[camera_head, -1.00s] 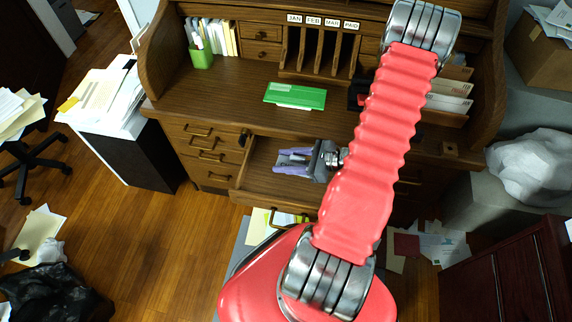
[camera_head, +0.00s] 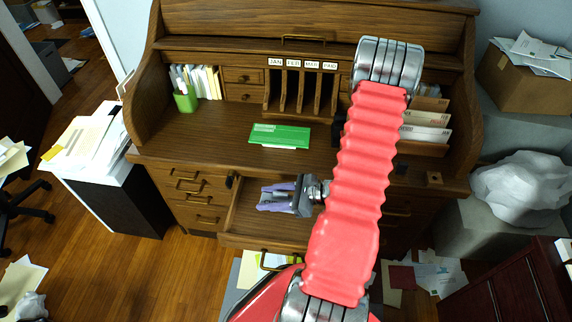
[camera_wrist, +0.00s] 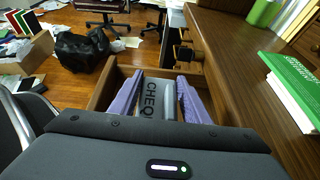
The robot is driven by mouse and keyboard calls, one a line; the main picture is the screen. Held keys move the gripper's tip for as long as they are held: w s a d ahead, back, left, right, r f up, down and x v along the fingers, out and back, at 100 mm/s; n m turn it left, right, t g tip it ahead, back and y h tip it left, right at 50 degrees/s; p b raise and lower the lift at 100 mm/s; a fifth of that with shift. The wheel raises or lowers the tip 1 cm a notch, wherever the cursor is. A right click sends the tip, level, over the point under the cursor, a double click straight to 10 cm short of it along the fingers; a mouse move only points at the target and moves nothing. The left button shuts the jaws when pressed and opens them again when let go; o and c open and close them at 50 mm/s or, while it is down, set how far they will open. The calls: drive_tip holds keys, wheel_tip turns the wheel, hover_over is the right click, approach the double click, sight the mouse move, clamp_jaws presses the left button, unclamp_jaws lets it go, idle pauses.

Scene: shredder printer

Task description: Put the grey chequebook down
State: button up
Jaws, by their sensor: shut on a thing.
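The grey chequebook (camera_wrist: 158,100) is between the two purple fingers of my gripper (camera_wrist: 157,95) in the wrist view, with part of its black "CHEQ" lettering showing. My gripper (camera_head: 276,197) is shut on it, over the open drawer (camera_head: 240,213) of the wooden roll-top desk. In the head view I cannot make out the chequebook apart from the fingers. The open drawer also shows around the fingers in the wrist view (camera_wrist: 103,88). I cannot tell whether the chequebook touches the drawer bottom.
A green pen cup (camera_head: 186,102) stands at the desk's left. Labelled pigeonholes (camera_head: 300,90) stand at the back. Papers lie on a side cabinet (camera_head: 85,140). A black bag (camera_wrist: 80,48) sits on the floor.

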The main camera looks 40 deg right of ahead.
drive_tip(key=w+a+r+n+g+y, duration=0.1)
drive_tip(key=w+a+r, duration=0.3)
drive_tip(key=w+a, duration=0.4)
drive_tip(key=w+a+r+n+g+y, duration=0.2)
drive_tip(key=w+a+r, duration=0.2)
drive_tip(key=w+a, duration=0.4)
drive_tip(key=a, duration=0.4)
drive_tip(key=shift+w+r+n, duration=0.4)
